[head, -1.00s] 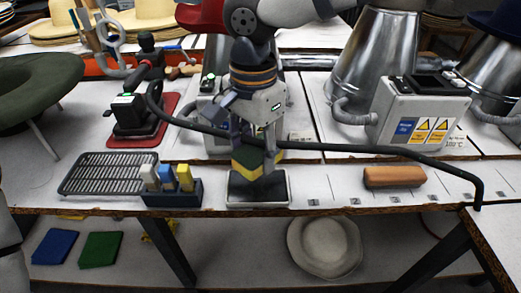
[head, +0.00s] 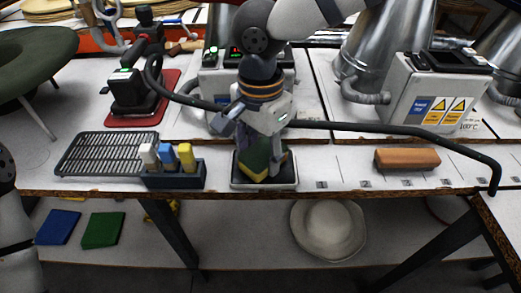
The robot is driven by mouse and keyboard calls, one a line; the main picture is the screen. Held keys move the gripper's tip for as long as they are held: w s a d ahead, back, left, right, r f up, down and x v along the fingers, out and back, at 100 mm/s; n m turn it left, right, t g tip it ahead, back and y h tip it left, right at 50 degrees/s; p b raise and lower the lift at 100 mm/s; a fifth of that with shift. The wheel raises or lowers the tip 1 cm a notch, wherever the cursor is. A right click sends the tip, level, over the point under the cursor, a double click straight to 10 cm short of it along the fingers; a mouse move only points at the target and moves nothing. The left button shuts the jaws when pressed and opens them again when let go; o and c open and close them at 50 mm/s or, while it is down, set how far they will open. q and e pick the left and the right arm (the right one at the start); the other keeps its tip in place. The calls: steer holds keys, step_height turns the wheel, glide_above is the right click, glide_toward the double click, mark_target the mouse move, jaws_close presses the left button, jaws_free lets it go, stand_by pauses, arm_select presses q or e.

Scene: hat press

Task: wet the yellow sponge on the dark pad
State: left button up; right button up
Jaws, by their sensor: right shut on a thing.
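The yellow sponge (head: 259,171), with a dark green layer, is held in my right gripper (head: 262,160). The gripper points down and is shut on it. The sponge is tilted and sits low over the dark pad (head: 284,182), which lies in a pale shallow tray near the table's front edge. The sponge seems to touch the pad, but the gripper hides part of the contact. My left gripper is out of view; only a bit of my left arm shows at the left edge.
Left of the pad stand a dark holder (head: 174,180) with several coloured blocks and a wire rack (head: 105,154). An iron (head: 132,90) rests on a red mat behind them. A brown block (head: 407,159) lies right. A dark hose (head: 390,132) runs behind the pad.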

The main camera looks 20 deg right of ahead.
mark_target(261, 153)
steer(key=shift+f, duration=0.55)
stand_by(0.6)
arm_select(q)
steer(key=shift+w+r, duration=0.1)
arm_select(e)
steer(key=shift+f, duration=0.1)
stand_by(1.1)
